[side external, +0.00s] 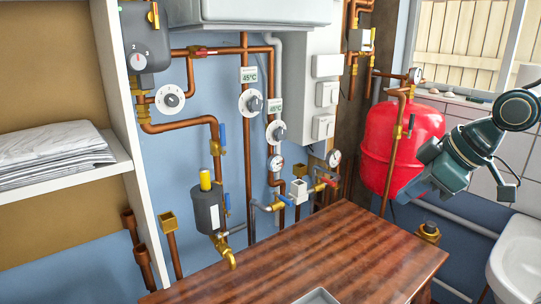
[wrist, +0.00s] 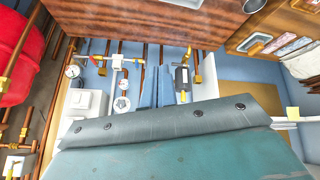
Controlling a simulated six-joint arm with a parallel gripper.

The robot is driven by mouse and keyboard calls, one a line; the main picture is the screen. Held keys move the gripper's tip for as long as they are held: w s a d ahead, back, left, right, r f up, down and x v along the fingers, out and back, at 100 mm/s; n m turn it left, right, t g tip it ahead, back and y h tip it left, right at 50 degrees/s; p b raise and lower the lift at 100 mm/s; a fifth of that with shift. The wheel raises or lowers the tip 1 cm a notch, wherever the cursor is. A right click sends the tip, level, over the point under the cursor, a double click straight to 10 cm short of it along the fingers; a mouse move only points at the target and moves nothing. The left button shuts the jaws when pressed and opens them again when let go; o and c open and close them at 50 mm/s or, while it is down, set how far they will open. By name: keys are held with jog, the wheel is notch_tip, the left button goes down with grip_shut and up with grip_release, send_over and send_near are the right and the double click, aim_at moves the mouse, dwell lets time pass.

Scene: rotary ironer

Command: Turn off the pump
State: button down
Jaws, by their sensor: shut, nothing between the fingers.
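The likely pump is a dark grey unit (side external: 150,42) high on the blue wall at the upper left of the side external view. Its round knob (side external: 137,61) has a light face, with the numbers 2 and 3 legible beside it. The knob's exact setting is too small to tell. My gripper (side external: 414,191) is at the right, in front of the red tank and far from the pump. It is shut and empty. In the wrist view, my gripper's narrow fingers (wrist: 157,90) show past the grey-green housing. I cannot make out the pump there; the housing hides much of the wall.
A red tank (side external: 375,145) stands behind my gripper. Copper pipes, dials and valves line the wall. A wooden table (side external: 300,258) fills the lower middle, with free room above it. A white shelf (side external: 70,176) with folded linen stands left, and a sink (side external: 520,262) right.

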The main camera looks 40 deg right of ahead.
aim_at(332, 126)
jog(key=w+d+n+t+y, duration=0.1)
jog(key=w+d+n+t, duration=0.2)
jog(key=w, duration=0.5)
jog(key=w+d+n+y, duration=0.1)
jog(key=w+d+n, duration=0.25)
jog(key=w, duration=0.45)
jog(key=w+d+n+t+y, duration=0.2)
jog(key=w+n, duration=0.3)
jog(key=w, duration=0.3)
jog(key=w+d+f+t+h, duration=0.1)
jog(key=d+f+t, duration=0.1)
jog(key=d, duration=0.6)
jog(key=w+d+f+n+t+h, duration=0.1)
jog(key=w+d+f+t+h, duration=0.1)
jog(key=d, duration=0.6)
jog(key=w+d+f+n+t+h, duration=0.1)
jog(key=d+f+t, duration=0.2)
jog(key=d, duration=0.5)
jog(key=shift+w+d+f+t+h, duration=0.15)
jog(key=shift+w+f+t+h, duration=0.2)
jog(key=shift+f, duration=0.25)
jog(key=w, duration=0.4)
jog(key=w+r, duration=0.1)
jog(key=w, duration=0.7)
jog(key=shift+w+r, duration=0.25)
jog(key=shift+w, duration=0.15)
jog(key=shift+w+r, duration=0.1)
jog(key=shift+w, duration=0.35)
